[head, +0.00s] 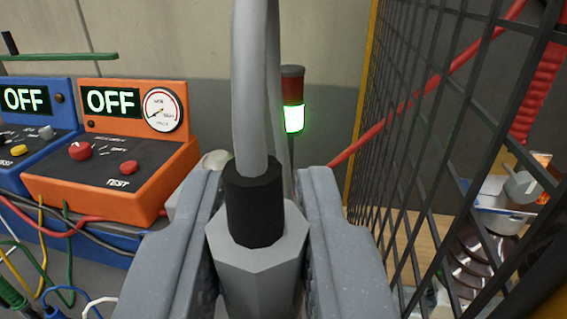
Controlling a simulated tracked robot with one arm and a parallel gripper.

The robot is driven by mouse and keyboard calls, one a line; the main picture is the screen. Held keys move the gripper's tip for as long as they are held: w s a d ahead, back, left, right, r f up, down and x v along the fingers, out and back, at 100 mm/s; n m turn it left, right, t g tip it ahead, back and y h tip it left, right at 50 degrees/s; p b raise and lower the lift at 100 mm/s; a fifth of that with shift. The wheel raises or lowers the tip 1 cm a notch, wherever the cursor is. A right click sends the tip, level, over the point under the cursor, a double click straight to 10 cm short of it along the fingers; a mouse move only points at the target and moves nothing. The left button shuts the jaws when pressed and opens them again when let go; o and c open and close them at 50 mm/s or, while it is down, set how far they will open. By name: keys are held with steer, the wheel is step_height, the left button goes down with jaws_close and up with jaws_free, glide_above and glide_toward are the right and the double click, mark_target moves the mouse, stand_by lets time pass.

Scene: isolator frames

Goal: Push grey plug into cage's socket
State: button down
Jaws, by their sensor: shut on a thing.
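The grey plug (258,262) has an eight-sided grey body with a black collar (255,205) and a thick grey cable (250,90) rising from its top. My gripper (257,275) is shut on the plug, one grey finger on each side of its body. The plug's front end is out of sight beyond the body and fingers. The cage (440,130) stands on the right, with a black mesh wall and a yellow post. Its socket is not visible; the plug and my fingers cover the lower middle of the view.
An orange box (115,160) reading OFF, with a dial and red knobs, stands left beside a blue box (42,125) also reading OFF. Loose wires lie lower left. A signal tower (292,100) lit green stands behind the plug. A red cable (440,85) and stacked insulator discs show at the cage.

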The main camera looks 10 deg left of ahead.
steer(key=shift+a, duration=0.35)
steer(key=shift+s+f, duration=0.1)
steer(key=shift+f, duration=0.1)
steer(key=shift+f+b, duration=1.55)
steer(key=shift+f, duration=1.1)
steer(key=shift+f+b, duration=0.8)
steer(key=shift+f, duration=0.6)
steer(key=c, duration=1.2)
jaws_free()
steer(key=shift+s, duration=0.15)
